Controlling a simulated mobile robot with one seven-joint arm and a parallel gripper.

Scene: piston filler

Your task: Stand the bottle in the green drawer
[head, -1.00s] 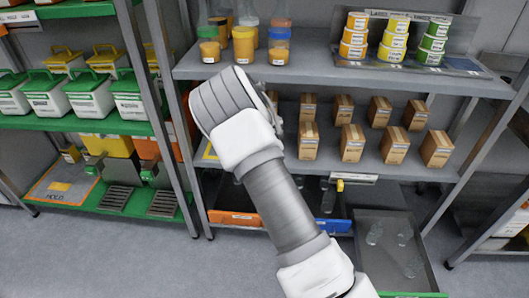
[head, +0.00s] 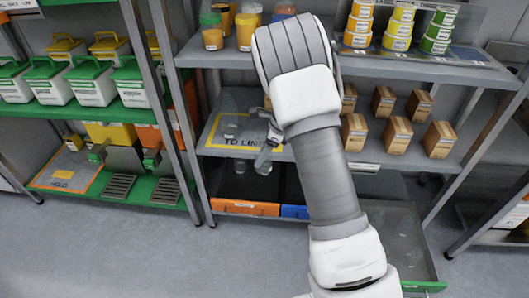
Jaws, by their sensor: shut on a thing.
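My gripper (head: 267,153) hangs in front of the middle shelf's front edge, above the orange-fronted drawer. It is shut on a clear bottle (head: 263,166), which is small and hard to make out and looks roughly upright. The green drawer (head: 434,283) is pulled out at the lower right, with a green front edge and a dark grey inside. Faint clear bottles (head: 402,240) show in it, and my arm covers its left part. The gripper and held bottle are to the left of the green drawer and apart from it.
The orange drawer (head: 240,207) and the blue drawer (head: 294,211) are left of my arm. Small cartons (head: 396,134) stand on the middle shelf, beside a yellow-framed marked area (head: 228,134). Tubs (head: 397,36) fill the top shelf. A grey upright (head: 472,150) stands right of the green drawer.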

